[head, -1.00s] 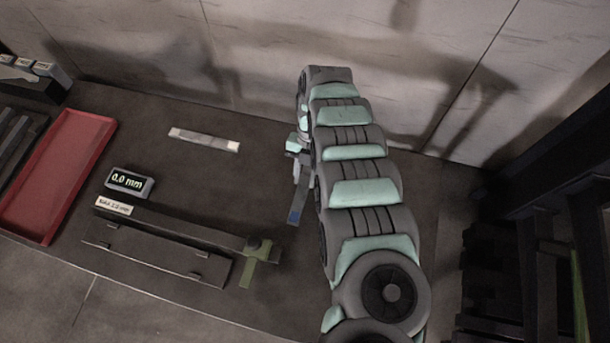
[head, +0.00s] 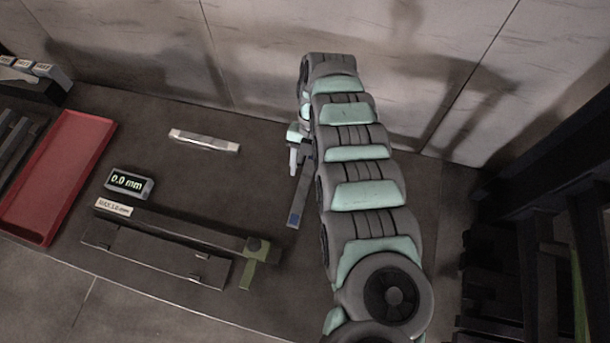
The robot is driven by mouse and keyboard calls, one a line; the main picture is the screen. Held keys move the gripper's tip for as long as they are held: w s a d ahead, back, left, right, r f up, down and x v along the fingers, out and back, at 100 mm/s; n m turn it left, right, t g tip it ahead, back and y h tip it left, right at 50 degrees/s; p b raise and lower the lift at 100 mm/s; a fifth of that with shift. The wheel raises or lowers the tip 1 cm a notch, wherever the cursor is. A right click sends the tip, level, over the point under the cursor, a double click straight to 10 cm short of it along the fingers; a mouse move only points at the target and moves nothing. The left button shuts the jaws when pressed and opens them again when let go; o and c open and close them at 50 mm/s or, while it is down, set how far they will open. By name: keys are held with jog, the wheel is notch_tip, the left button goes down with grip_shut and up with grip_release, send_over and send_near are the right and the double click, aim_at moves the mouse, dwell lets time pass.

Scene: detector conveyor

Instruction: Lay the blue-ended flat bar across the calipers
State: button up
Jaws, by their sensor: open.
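The blue-ended flat bar (head: 301,192) lies on the dark bench, its blue end toward the front and its far end partly hidden by my arm. My gripper (head: 296,160) is open at the bar's far end, partly hidden behind my arm; I cannot tell whether it touches the bar. The calipers (head: 180,226) appear to be the long dark beam at the front left, with a green slider (head: 257,262) at its right end. A display (head: 129,183) behind the beam reads 0.0 mm. A label (head: 113,207) at its left end reads MAX 1.0 mm.
A dark plate (head: 150,257) with small raised pieces lies in front of the beam. A red tray (head: 60,172) is at the left.

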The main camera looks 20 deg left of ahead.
jog(key=v, duration=0.8)
jog(key=shift+r, duration=0.3)
jog(key=shift+w, duration=0.1)
